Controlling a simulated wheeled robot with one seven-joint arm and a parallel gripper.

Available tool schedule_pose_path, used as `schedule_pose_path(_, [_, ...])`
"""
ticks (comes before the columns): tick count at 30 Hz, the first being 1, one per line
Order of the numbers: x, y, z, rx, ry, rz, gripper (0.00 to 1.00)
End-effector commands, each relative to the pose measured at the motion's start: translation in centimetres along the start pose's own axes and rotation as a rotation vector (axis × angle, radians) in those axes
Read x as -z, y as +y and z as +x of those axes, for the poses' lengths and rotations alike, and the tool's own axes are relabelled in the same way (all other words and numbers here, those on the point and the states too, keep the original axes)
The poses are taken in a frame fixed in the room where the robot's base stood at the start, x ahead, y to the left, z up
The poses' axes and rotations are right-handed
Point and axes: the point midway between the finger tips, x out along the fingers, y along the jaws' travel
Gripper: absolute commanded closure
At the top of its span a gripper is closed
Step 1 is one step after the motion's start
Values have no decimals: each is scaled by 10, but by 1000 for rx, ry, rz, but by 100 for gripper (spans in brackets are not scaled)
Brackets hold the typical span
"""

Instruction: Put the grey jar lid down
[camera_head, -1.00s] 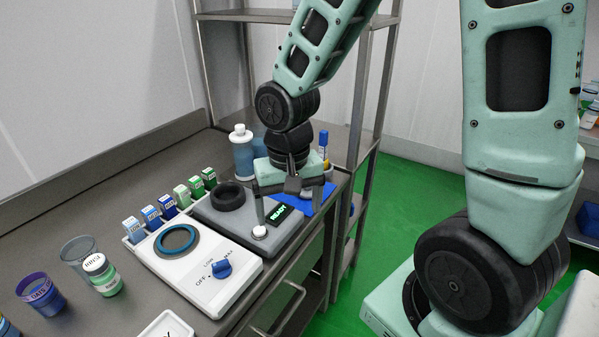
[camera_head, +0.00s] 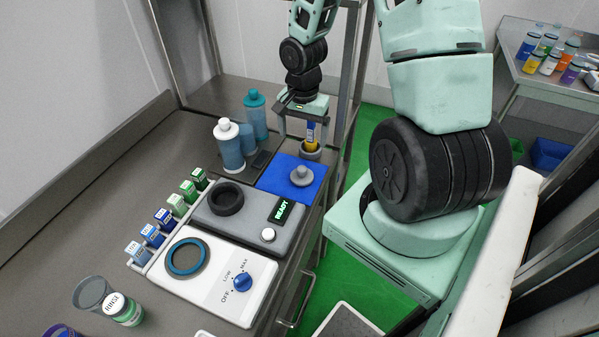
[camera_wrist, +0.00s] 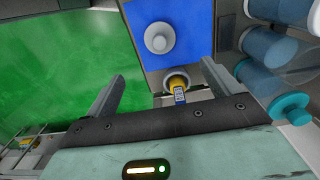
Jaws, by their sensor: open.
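The grey jar lid (camera_head: 301,175) lies on the blue mat (camera_head: 273,174), its knob up. In the wrist view the lid (camera_wrist: 159,38) also rests on the blue mat (camera_wrist: 203,14), apart from my fingers. My gripper (camera_head: 304,141) is open and empty. It is beyond the lid, around or above a yellow and blue thing (camera_head: 311,137) that stands in a grey ring holder. In the wrist view this yellow and blue thing (camera_wrist: 179,92) shows between the spread fingers of my gripper (camera_wrist: 108,92). I cannot tell whether the fingers touch it.
Bottles with white and teal caps (camera_head: 228,146) stand left of the mat. A grey device with a READY display (camera_head: 281,210) and a white dial unit (camera_head: 215,283) are nearer. Small cartons (camera_head: 163,219) line their left side. A shelf post stands right of my gripper.

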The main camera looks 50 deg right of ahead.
Motion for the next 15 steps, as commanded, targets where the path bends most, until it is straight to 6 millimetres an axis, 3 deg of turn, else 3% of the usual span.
schedule_pose_path(9, [-2,0,62,-3,-3,-5,11])
schedule_pose_path(15, [-1,0,82,0,0,-4,11])
